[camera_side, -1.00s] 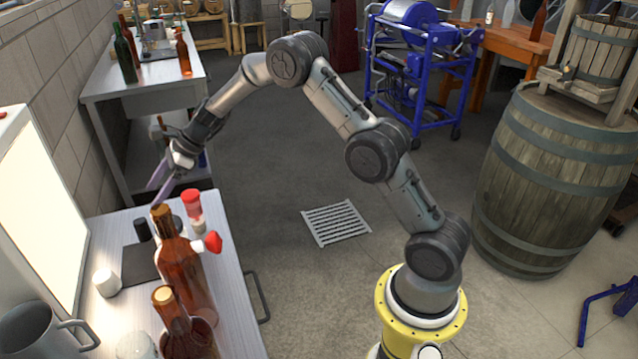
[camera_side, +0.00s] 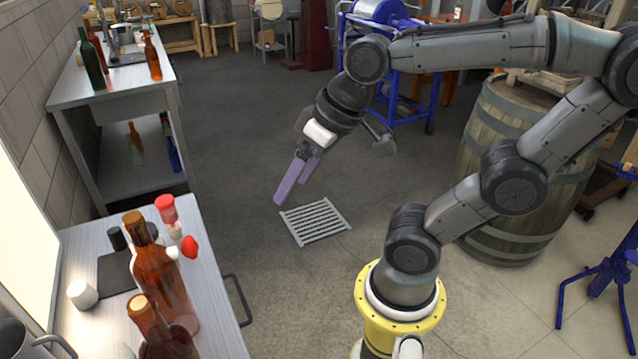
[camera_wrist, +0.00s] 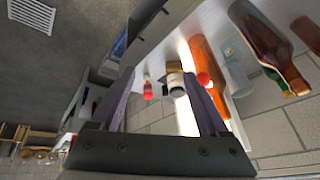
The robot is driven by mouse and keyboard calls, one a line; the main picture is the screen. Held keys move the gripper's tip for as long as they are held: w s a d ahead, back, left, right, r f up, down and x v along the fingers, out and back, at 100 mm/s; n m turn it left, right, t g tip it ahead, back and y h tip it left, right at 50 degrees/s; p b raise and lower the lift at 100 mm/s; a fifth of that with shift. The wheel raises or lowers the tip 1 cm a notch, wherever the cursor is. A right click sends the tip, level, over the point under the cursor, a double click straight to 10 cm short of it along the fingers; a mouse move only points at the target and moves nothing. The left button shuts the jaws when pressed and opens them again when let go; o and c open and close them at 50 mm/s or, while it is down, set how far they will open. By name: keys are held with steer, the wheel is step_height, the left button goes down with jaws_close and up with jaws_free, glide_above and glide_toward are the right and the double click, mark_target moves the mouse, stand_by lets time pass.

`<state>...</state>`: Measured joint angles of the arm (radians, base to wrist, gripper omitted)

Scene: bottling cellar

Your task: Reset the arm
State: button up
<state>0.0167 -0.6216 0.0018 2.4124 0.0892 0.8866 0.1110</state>
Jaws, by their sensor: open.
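My arm reaches up from its yellow base, back over the barrel side, and then across to the left. My gripper (camera_side: 293,188) hangs over the open floor, right of the white work table, with its purple fingers pointing down and to the left. It is open and nothing is between its fingers. In the wrist view my gripper's fingers (camera_wrist: 163,98) stand apart, with bottles and a red-capped item seen beyond them at a distance. It touches nothing that I can see.
The white table (camera_side: 215,300) holds amber bottles (camera_side: 160,275), a red-topped item (camera_side: 167,212), a white cup (camera_side: 82,294) and a dark mat (camera_side: 117,272). A floor drain (camera_side: 315,222) lies below my gripper. A barrel (camera_side: 500,170) and a blue machine (camera_side: 385,65) stand behind my arm.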

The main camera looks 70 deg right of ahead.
steer(key=s, duration=0.1)
steer(key=s+f+n, duration=0.1)
steer(key=s+d+n, duration=0.1)
steer(key=shift+s+d+f+h, duration=0.1)
steer(key=shift+s+f+h, duration=0.05)
steer(key=shift+h, duration=0.25)
